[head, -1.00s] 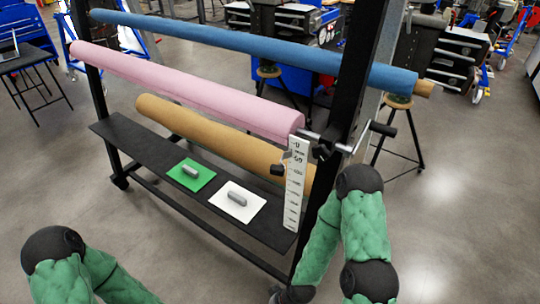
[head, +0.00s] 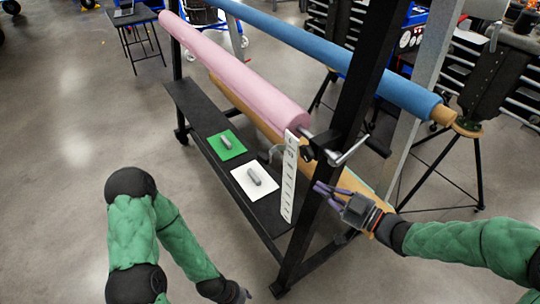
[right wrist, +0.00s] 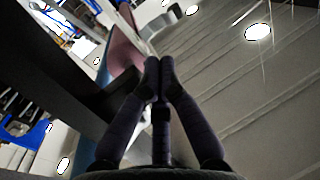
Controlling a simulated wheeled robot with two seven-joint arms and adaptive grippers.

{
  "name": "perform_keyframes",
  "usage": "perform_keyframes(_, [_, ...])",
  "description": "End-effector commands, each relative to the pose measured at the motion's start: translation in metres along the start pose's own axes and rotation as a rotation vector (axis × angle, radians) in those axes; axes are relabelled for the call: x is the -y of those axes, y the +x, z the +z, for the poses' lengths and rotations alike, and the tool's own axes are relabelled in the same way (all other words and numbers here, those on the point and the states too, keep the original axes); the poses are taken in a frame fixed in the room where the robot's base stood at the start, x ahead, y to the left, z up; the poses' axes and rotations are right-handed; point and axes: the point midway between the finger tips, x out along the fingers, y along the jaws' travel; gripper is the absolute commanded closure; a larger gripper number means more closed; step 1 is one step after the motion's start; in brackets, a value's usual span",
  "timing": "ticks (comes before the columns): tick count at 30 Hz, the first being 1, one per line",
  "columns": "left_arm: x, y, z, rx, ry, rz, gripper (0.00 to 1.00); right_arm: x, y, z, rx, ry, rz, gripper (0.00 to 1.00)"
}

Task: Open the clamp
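The clamp (head: 337,157) appears to be the metal and black fitting at the near end of the pink roll (head: 250,92), on the dark stand post. A crank handle (head: 352,150) sticks out there; fine details are too small to tell. My right gripper (head: 320,189) has purple fingers and is in front of the post, below and apart from the fitting. In the right wrist view its fingertips (right wrist: 160,64) meet, with nothing visible between them. My left gripper (head: 238,294) is low at the bottom edge, small and dark; its fingers cannot be made out.
A white scale strip (head: 290,178) hangs beside the fitting. A blue roll (head: 330,55) is above and a tan roll (head: 235,100) below. The black shelf (head: 190,100) holds a green card (head: 222,152) and a white card (head: 246,188), each with a grey piece.

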Motion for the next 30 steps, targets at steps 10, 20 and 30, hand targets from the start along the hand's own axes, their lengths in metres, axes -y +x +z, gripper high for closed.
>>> perform_keyframes(10, [0.001, 0.003, 0.0, 0.001, 0.0, 0.0, 0.6, 0.01, 0.016, -0.012, -0.017, -0.035, -0.045, 1.0])
perform_keyframes(20, [0.004, 0.013, 0.0, 0.001, 0.0, 0.0, 0.6, 0.013, 0.076, -0.012, -0.016, -0.034, -0.044, 1.0])
perform_keyframes(30, [0.008, 0.022, 0.0, 0.001, 0.0, 0.0, 0.6, 0.014, 0.126, -0.013, -0.015, -0.034, -0.041, 1.0])
